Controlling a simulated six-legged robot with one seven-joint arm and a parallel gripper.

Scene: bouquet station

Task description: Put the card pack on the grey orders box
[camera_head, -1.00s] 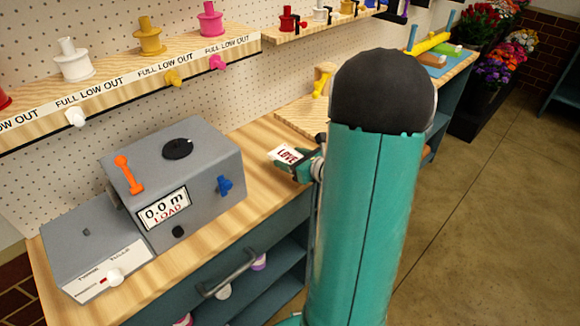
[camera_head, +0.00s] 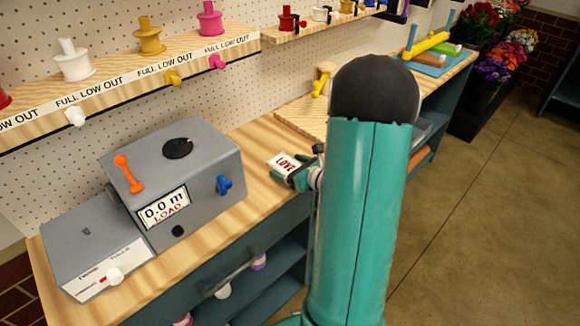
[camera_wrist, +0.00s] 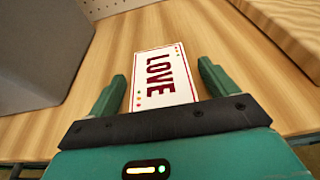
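The card pack (camera_head: 284,162) is a white block with red LOVE lettering, near the bench's front edge in the head view. In the wrist view the card pack (camera_wrist: 163,72) lies between my two green fingers, with a narrow strip of wood visible on each side. My gripper (camera_head: 297,172) is at the pack's right end in the head view; in the wrist view my gripper (camera_wrist: 162,85) is open around it. No box has a readable orders label. A low grey box (camera_head: 80,245) with a blurred white label stands at the bench's left end.
A grey machine (camera_head: 205,160) with a 0.0 m LOAD display, orange lever and blue knob stands left of the pack. A raised wooden board (camera_head: 300,117) lies behind the pack. Shelves with spools (camera_head: 72,62) run along the pegboard. Bench top between machine and pack is clear.

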